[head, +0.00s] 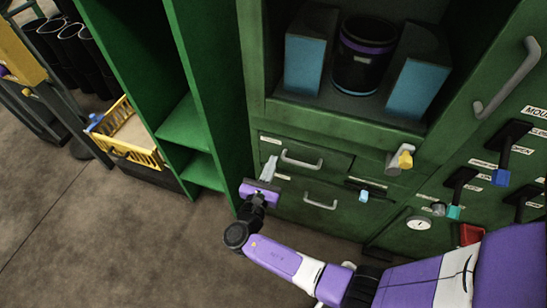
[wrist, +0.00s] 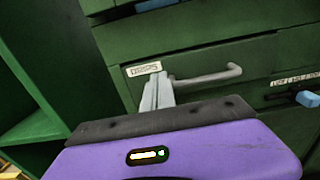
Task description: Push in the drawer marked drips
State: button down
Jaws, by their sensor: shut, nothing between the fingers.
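The drawer marked drips (wrist: 190,65) is a green drawer front with a white label at its left and a grey bar handle (wrist: 207,77). In the head view it is the upper drawer (head: 329,161), below the open niche. How far it stands out from the cabinet is hard to tell. My gripper (head: 268,163) has a purple body and pale grey fingers. The fingers (wrist: 158,90) are shut and empty, in front of the drawer's left part, just below the label and left of the handle. I cannot tell whether they touch the front.
A lower drawer with a handle (head: 320,202) lies beneath. A blue-tipped lever (head: 363,195) is to the right, and a yellow-tipped knob (head: 404,160) is higher up. Green open shelving (head: 185,125) stands at the left, with a yellow crate (head: 137,158) beyond it.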

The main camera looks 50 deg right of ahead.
jog(key=v, duration=0.8)
jog(key=shift+a, duration=0.25)
